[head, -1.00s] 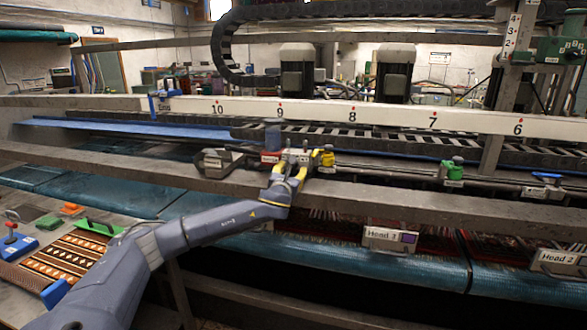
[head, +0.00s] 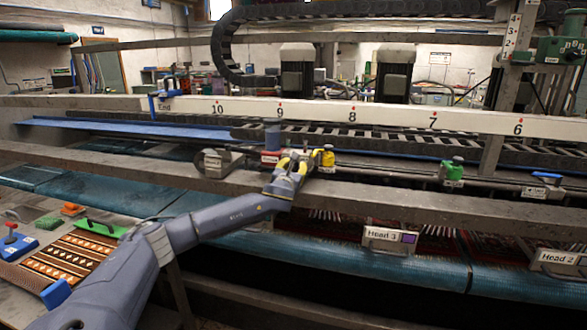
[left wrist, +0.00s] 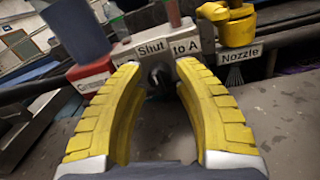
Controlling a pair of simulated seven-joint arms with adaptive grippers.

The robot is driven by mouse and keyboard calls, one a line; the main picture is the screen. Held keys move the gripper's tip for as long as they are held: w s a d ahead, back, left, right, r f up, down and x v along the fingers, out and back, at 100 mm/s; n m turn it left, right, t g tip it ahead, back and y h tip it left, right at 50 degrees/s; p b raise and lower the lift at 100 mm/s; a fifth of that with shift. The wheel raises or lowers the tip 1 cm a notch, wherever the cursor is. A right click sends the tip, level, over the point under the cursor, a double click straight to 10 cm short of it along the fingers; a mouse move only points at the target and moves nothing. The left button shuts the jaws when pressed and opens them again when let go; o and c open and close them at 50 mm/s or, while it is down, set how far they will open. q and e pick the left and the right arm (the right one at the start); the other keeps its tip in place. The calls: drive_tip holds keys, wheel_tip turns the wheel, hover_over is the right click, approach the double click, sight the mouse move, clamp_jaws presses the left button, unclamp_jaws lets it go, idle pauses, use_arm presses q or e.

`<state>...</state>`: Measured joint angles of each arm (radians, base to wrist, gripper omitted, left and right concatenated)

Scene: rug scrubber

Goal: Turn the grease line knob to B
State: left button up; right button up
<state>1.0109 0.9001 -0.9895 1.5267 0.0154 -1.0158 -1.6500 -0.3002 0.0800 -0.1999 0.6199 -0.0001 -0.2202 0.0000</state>
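The grease line knob (left wrist: 159,78) is a small dark piece on the front of a grey valve block, partly hidden by my fingers. The label plate (left wrist: 152,48) above it reads "Shut" and "to A"; I see no B mark, and which way the knob points is unclear. My left gripper (left wrist: 160,66) is open, its yellow curved fingertips on either side of the knob with a gap between them. Contact cannot be told. In the head view my left gripper (head: 291,168) covers the valve block at the rail. My right gripper is in neither view.
A yellow valve (left wrist: 238,28) labelled "Nozzle" stands close on the right. A blue-grey cylinder (left wrist: 76,28) and a red labelled base (left wrist: 91,74) stand on the left. Further along the rail are a green valve (head: 453,170) and a blue-handled valve (head: 543,186). A grey beam (head: 400,203) runs in front.

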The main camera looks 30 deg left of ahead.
use_arm(q)
clamp_jaws()
drive_tip(key=shift+d+f+n, duration=0.1)
drive_tip(key=shift+f+n, duration=0.05)
drive_tip(key=shift+n, duration=0.25)
idle(0.5)
drive_tip(key=n, duration=1)
drive_tip(key=shift+g+h, duration=0.3)
drive_tip(key=shift+h, duration=0.1)
drive_tip(key=shift+n, duration=0.4)
drive_tip(key=shift+o, duration=2.1)
unclamp_jaws()
drive_tip(key=shift+r, duration=0.2)
